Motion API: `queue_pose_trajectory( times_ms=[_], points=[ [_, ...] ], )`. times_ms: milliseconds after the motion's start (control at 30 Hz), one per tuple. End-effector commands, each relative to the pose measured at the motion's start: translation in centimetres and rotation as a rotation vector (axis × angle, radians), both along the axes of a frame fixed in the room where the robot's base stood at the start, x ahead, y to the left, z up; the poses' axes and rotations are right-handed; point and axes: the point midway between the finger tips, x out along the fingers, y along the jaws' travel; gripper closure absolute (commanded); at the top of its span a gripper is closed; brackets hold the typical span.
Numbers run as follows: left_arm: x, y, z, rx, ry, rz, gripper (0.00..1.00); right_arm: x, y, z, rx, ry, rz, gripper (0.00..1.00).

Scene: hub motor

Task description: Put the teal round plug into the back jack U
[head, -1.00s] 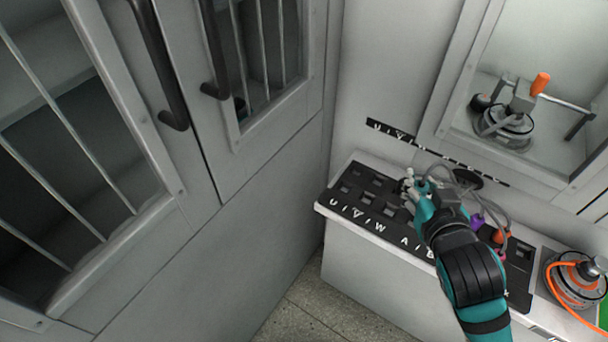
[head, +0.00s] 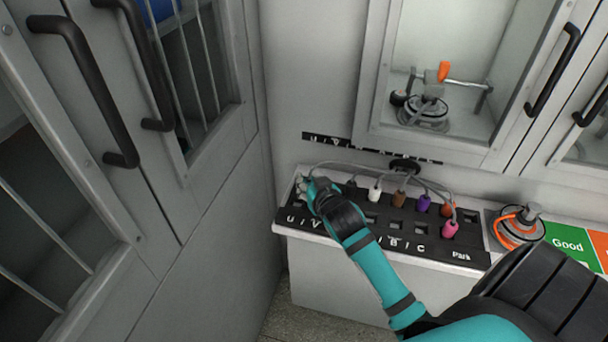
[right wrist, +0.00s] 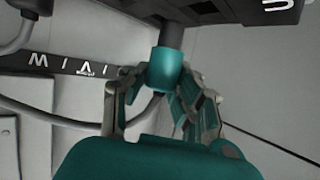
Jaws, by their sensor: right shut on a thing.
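My right gripper (head: 307,186) is over the left end of the black jack panel (head: 468,246), towards its back row above the letter U. In the right wrist view my right gripper (right wrist: 160,85) is shut on the teal round plug (right wrist: 166,70), one finger on each side. The plug's grey shank points at the dark jack panel (right wrist: 225,12) and appears to meet its face; how deep it sits I cannot tell. In the head view the gripper hides the back jack U. My left gripper is not in view.
A hub motor (head: 517,228) with an orange cable is beyond. A barred cabinet (head: 200,170) is close on the left.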

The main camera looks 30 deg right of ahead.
Motion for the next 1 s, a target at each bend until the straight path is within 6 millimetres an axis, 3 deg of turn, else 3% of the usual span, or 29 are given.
queue_pose_trajectory(
  times_ms=[100,300,433,700,1000],
  points=[
    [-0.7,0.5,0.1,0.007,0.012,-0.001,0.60,3.1,-1.4,-0.1,-0.003,-0.003,0.000,1.00],
    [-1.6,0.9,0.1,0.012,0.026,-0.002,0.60,6.1,-2.8,-0.5,-0.002,-0.002,0.002,1.00],
    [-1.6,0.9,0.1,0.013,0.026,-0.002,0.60,6.7,-3.1,-1.0,0.000,0.002,0.001,1.00],
    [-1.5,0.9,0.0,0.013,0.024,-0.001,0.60,6.6,-3.0,-4.1,0.000,0.001,0.001,1.00],
    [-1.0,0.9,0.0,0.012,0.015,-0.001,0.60,6.6,-3.0,-4.3,0.000,0.000,0.002,1.00]
  ],
)
